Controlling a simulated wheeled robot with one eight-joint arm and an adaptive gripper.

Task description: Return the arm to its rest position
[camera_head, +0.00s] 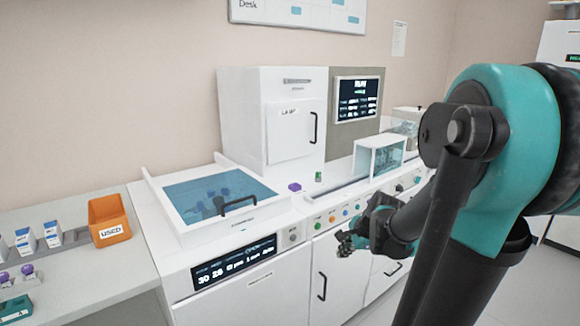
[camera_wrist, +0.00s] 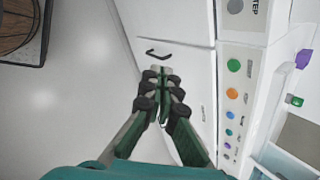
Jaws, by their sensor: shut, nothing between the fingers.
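My gripper (camera_head: 352,240) is in front of the white cabinet doors, just below the row of coloured buttons in the head view. In the wrist view my gripper (camera_wrist: 158,78) points along the cabinet front, with its fingers together and nothing between them. My teal and black arm fills the right side of the head view and hides part of the cabinet and counter. The arm is stretched forward and down toward the machine.
A white machine (camera_head: 240,231) with a blue-windowed lid stands left of my gripper. A purple-capped item (camera_head: 294,187) and a green item (camera_head: 318,176) are on the counter ledge. An orange bin (camera_head: 109,219) sits at the left. Open floor (camera_wrist: 85,110) lies left of the cabinet.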

